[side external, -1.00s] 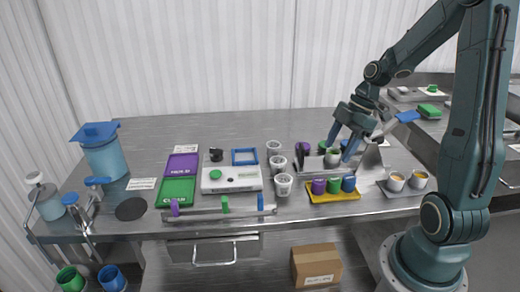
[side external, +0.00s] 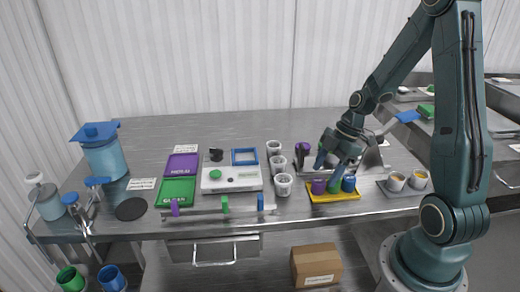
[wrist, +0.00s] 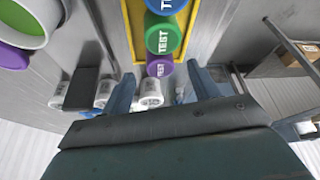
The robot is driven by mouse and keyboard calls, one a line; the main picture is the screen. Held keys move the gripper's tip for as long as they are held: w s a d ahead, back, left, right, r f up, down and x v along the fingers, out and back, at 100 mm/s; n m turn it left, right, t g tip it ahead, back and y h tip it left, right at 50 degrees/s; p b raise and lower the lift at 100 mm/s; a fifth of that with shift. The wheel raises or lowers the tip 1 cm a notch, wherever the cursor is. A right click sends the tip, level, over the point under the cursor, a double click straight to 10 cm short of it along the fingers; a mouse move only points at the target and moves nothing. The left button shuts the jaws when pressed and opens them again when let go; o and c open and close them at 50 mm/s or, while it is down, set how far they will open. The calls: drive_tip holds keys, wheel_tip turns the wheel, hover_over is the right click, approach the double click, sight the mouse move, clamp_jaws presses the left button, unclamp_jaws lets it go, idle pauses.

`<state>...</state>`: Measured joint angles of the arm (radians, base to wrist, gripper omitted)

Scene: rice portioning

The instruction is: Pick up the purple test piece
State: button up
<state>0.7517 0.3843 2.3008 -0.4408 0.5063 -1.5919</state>
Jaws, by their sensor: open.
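The purple test piece (side external: 318,187) stands at the left end of a small yellow tray (side external: 334,198), beside the green test piece (side external: 333,187) and the blue test piece (side external: 349,184). My gripper (side external: 330,170) is open and empty, tilted, just above and behind the tray. In the wrist view the purple piece (wrist: 160,67) shows between and slightly beyond my two fingers, its TEST label visible. The green piece (wrist: 164,35) and blue piece (wrist: 165,5) are in line above it. I cannot tell whether a finger touches anything.
White cups (side external: 283,185) stand in a row left of the tray. A grey tray (side external: 400,190) with two filled cups lies to its right. A scale (side external: 231,178), purple and green trays (side external: 178,190) and a rail with coloured sliders (side external: 215,214) are farther left.

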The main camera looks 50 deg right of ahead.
sight(320, 180)
drive_tip(key=shift+x, duration=2.05)
drive_tip(key=shift+c, duration=0.4)
drive_tip(key=c, duration=1)
